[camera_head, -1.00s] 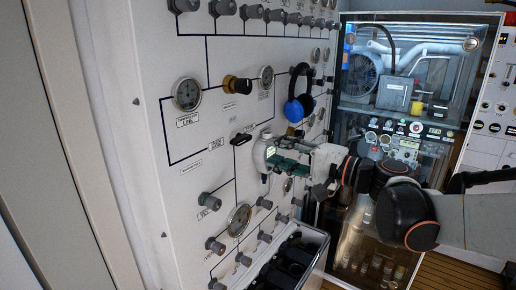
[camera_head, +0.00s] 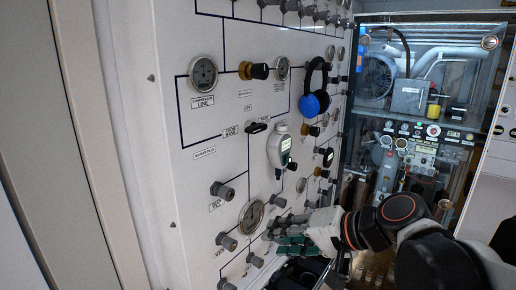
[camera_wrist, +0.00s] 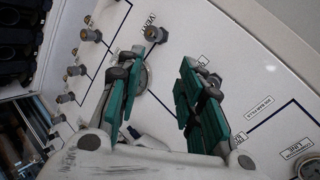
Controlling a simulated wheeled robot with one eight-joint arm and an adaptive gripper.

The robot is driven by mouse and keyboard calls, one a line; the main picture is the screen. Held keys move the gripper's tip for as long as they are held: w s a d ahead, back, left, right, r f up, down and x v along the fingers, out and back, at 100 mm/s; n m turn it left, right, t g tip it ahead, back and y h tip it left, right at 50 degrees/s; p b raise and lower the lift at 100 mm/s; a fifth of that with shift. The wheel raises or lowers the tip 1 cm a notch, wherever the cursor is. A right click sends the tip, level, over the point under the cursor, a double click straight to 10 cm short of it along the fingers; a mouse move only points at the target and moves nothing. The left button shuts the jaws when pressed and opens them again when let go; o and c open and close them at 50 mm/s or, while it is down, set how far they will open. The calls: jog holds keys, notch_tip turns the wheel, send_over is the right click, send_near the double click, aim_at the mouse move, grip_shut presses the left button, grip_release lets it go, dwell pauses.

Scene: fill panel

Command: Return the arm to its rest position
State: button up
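My gripper (camera_head: 290,243) is low in front of the white panel (camera_head: 180,130), near its lower gauge, with my arm reaching in from the right. In the wrist view my gripper (camera_wrist: 155,90) has its two green-padded fingers spread apart. The gripper is open and empty. Whether a finger touches the panel or its knobs is hard to tell.
A light handheld device (camera_head: 280,147) sits against the panel above my gripper. Blue headphones (camera_head: 314,90) hang higher up. Knobs and a gauge (camera_head: 251,214) stick out close by. A dark-filled drawer (camera_head: 300,270) lies below. A glass-fronted cabinet (camera_head: 415,80) stands behind at right.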

jog(key=s+d+f+n+h+b, duration=0.1)
jog(key=s+d+f+h+b, duration=0.3)
jog(key=d+f, duration=0.3)
jog(key=s+d+f+n+h+b, duration=0.2)
jog(key=s+d+f+h+b, duration=0.3)
jog(key=d+f, duration=0.3)
notch_tip(320, 180, down, 4)
jog(key=shift+s+d+f+b, duration=0.15)
jog(key=shift+s+f+b, duration=0.2)
jog(key=shift+s, duration=0.55)
